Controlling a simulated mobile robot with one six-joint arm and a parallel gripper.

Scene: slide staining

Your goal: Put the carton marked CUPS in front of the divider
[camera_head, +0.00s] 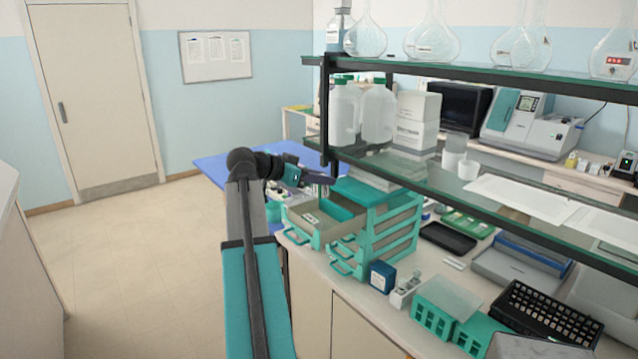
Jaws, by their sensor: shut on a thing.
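My gripper (318,180) is at the end of my arm, above the back left edge of an open drawer (312,236). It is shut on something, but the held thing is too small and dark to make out. The drawer belongs to a grey and teal drawer cabinet (377,222) on the bench. A teal upright piece inside the drawer looks like the divider (341,206). A small pale label or item shows near the drawer's front. I cannot read the word CUPS anywhere, so I cannot tell which thing is that carton.
A glass shelf (430,176) with white bottles and boxes (416,122) overhangs the bench close to the right of my gripper. A dark blue box (382,276), teal racks (436,308) and a black basket (545,315) stand at the right. The floor at left is clear.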

